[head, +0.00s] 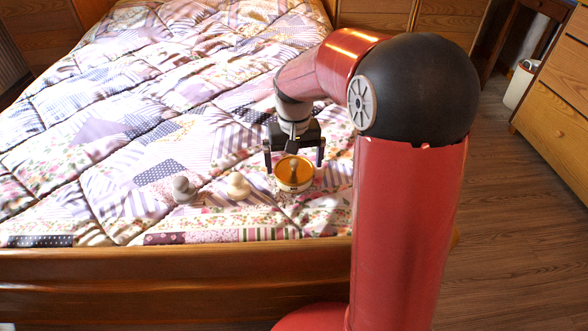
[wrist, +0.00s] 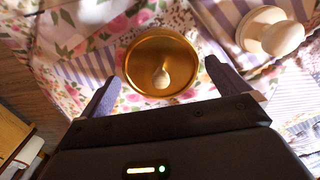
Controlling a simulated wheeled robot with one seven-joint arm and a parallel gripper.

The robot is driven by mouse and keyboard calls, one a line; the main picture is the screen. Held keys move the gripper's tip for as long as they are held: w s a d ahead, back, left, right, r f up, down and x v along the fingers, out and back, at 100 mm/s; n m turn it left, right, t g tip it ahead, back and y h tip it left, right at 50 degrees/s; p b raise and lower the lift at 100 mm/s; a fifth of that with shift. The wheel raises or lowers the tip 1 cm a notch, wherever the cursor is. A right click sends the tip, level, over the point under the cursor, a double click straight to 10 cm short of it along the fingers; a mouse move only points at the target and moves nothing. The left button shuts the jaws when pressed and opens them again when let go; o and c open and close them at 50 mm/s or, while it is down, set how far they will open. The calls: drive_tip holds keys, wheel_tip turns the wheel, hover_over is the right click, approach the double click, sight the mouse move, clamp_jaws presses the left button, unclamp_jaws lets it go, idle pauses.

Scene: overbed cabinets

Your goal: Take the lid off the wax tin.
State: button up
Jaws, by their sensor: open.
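My gripper (head: 293,160) is open, with one finger at each side of the lid. In the wrist view the fingers of my gripper (wrist: 163,88) are apart from the lid, and nothing is held between them.
A cream knobbed object (head: 238,186) stands left of the tin, and a grey one (head: 183,190) stands farther left. The wooden footboard (head: 180,285) runs along the near edge of the bed. The quilt (head: 130,110) beyond is clear but puffy.

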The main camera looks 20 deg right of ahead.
drive_tip(key=shift+f, duration=0.4)
drive_tip(key=shift+c, duration=0.3)
drive_tip(key=c, duration=0.6)
drive_tip(key=shift+r, duration=0.1)
